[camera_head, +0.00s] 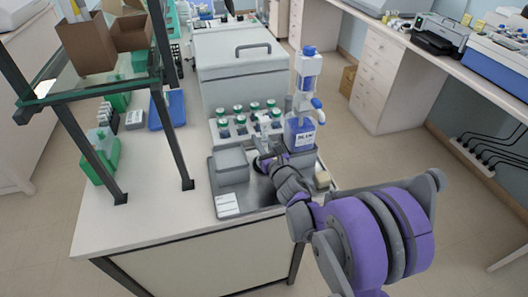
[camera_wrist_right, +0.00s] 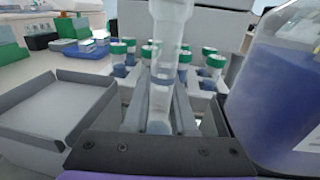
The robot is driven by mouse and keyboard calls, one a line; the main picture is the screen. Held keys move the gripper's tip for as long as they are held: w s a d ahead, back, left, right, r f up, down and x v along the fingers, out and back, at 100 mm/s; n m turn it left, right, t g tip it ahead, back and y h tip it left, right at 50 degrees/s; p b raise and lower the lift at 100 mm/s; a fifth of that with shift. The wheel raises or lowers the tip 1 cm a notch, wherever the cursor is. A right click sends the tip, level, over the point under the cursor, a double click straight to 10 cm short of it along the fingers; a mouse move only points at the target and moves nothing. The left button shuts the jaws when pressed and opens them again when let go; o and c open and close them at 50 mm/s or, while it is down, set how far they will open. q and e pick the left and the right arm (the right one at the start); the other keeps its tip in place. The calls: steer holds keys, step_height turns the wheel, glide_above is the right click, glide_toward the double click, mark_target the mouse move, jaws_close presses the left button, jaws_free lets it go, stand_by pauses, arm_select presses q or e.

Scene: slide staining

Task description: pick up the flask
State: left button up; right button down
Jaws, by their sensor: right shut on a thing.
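The flask (camera_wrist_right: 162,75) looks like a clear, narrow vessel standing upright, with a little bluish tint near its bottom. It is between the fingers of my right gripper (camera_wrist_right: 160,108), which is shut on it. In the head view my right gripper (camera_head: 264,150) is over the grey tray (camera_head: 262,196), and the flask (camera_head: 264,122) shows small and pale just beyond it. Whether its base touches anything is hidden. My left gripper is not in view.
A large blue dispenser bottle (camera_head: 300,130) stands close on the right. A grey box (camera_head: 230,160) is close on the left. Several green-capped bottles (camera_head: 238,116) stand behind, before a big grey machine (camera_head: 240,75). A beige block (camera_head: 322,179) sits at the tray's right.

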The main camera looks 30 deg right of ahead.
mark_target(263, 117)
step_height(263, 117, up, 10)
steer(key=shift+f+p, duration=0.1)
steer(key=shift+p, duration=0.75)
